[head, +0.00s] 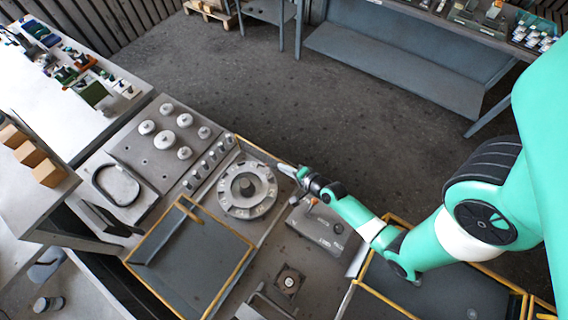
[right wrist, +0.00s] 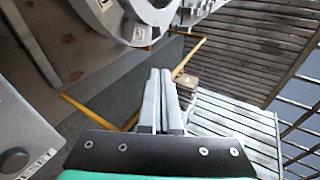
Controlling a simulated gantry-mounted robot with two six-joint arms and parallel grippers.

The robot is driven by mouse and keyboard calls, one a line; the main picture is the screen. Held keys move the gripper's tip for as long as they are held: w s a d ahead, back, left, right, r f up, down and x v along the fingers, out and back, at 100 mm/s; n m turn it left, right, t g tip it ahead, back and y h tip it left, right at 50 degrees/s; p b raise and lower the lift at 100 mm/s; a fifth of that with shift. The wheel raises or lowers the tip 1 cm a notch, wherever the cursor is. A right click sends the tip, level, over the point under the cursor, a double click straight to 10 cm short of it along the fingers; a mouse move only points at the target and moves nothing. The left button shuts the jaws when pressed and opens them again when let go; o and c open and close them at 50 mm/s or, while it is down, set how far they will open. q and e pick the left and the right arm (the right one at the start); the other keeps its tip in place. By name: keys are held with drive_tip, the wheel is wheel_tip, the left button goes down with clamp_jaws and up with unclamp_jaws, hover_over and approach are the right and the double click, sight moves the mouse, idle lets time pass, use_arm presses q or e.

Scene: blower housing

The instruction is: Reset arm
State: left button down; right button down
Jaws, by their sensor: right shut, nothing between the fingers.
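My right arm comes in from the right in the head view. Its gripper (head: 284,169) is above the bench, just right of the round grey ring-shaped fixture (head: 232,207). In the right wrist view the two fingers of the right gripper (right wrist: 160,76) lie side by side, shut with nothing between them. Part of a round grey fixture (right wrist: 112,20) shows beyond them at the upper left. A dark round button marked RESET (right wrist: 14,160) is at the lower left of that view. My left gripper is not in view.
A grey control box (head: 322,228) sits below the right gripper in the head view. A dark yellow-edged tray (head: 190,265) lies left of it. A panel (head: 130,140) with several round grey parts is farther left. Open floor (head: 350,130) lies beyond the bench.

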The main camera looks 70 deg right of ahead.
drive_tip(key=shift+s+r, duration=0.15)
drive_tip(key=shift+s, duration=0.05)
